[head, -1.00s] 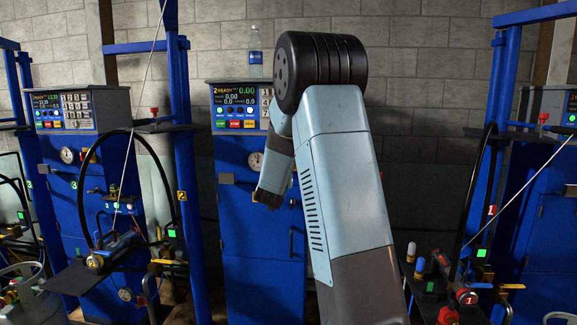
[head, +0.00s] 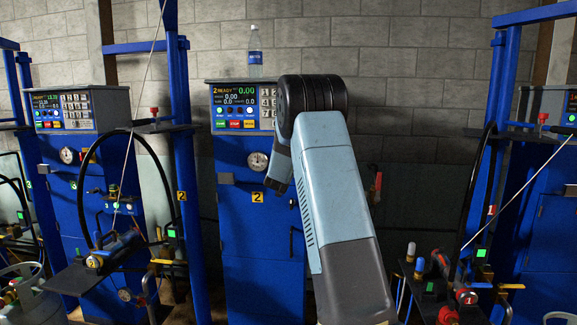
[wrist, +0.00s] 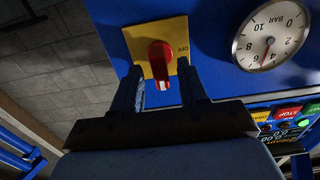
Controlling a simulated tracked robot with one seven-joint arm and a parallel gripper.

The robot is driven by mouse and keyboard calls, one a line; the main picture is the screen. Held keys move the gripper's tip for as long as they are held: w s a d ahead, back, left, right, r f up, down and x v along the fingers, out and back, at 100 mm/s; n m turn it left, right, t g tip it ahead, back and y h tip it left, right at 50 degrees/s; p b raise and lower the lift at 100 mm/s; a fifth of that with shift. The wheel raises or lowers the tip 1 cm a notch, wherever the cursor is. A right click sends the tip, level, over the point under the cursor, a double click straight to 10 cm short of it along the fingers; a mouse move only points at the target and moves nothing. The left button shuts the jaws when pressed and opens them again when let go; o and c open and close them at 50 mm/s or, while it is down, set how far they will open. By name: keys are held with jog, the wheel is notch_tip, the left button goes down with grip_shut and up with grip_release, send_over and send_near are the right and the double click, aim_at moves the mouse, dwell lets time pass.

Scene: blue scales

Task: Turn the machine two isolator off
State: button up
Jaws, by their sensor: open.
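The machine two isolator is a red rotary knob (wrist: 160,62) on a yellow plate (wrist: 135,42) fixed to the blue panel, seen in the wrist view. Its grip bar stands roughly upright in the picture. An OFF label is printed at the plate's right side. My gripper (wrist: 161,70) is open, with one finger to each side of the knob, and I cannot tell whether either touches it. In the head view the blue machine two cabinet (head: 262,285) carries a yellow 2 plate (head: 257,197); my arm hides the isolator there.
A round pressure gauge (wrist: 270,35) sits right of the isolator in the wrist view, with the button panel (wrist: 290,118) below it. A water bottle (head: 255,52) stands on machine two. Machine three (head: 75,190) is at left, with hoses and posts around it.

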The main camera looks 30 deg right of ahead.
jog(key=shift+w+d, duration=0.2)
jog(key=shift+w, duration=0.1)
